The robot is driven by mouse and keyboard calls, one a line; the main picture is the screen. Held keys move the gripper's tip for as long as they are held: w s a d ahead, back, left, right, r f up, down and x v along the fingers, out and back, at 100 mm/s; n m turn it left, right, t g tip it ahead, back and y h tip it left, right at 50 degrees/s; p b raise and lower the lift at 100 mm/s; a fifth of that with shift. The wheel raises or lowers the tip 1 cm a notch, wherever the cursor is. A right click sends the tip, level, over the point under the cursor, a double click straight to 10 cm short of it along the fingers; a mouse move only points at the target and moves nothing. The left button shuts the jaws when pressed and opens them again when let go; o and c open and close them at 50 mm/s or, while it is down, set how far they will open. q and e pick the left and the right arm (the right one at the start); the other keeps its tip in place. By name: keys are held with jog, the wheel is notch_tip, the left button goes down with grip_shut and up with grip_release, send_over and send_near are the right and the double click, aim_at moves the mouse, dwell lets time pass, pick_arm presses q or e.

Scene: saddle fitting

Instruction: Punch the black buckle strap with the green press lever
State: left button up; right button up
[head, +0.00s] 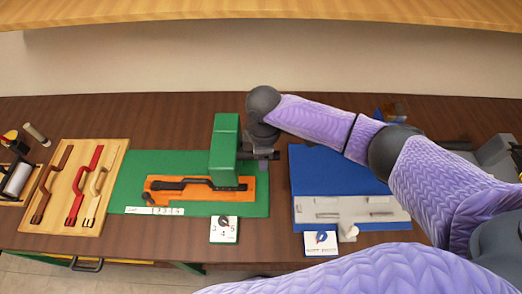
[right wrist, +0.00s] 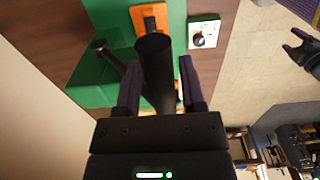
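The black buckle strap (head: 170,185) lies along the orange bed (head: 200,197) of the green press (head: 224,150), its right part running under the press head. My right gripper (head: 262,155) is at the right side of the press. In the right wrist view, a thick black lever handle (right wrist: 155,65) stands between the spread fingers of this gripper (right wrist: 158,85); a gap shows beside the right finger. The punch tip is hidden. What looks like my left gripper (right wrist: 300,48) hangs over the floor, fingers apart, at the right edge of the wrist view.
A wooden board (head: 115,160) with brown, red and tan straps lies left of the green mat (head: 130,185). A numbered dial card (head: 224,230) stands at the front. A blue board (head: 315,170) with a grey fixture (head: 340,208) lies right, partly under my arm.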

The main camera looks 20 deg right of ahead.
jog(key=c, duration=0.5)
jog(key=shift+s+a+f, duration=0.15)
jog(key=shift+s+f, duration=0.35)
jog(key=shift+s, duration=0.1)
jog(key=shift+c, duration=0.2)
jog(key=shift+s+f+p, duration=0.2)
jog(key=shift+f+p, duration=0.05)
jog(key=shift+p, duration=0.05)
jog(key=shift+s+a+f, duration=0.1)
jog(key=s+f+b, duration=0.2)
jog(key=f+b, duration=0.1)
jog(key=f, duration=0.4)
jog(key=s+a+f+b, duration=0.1)
jog(key=s+f+b, duration=0.2)
jog(key=f, duration=0.4)
jog(key=shift+s+a, duration=0.15)
jog(key=shift+a, duration=0.05)
dwell(0.6)
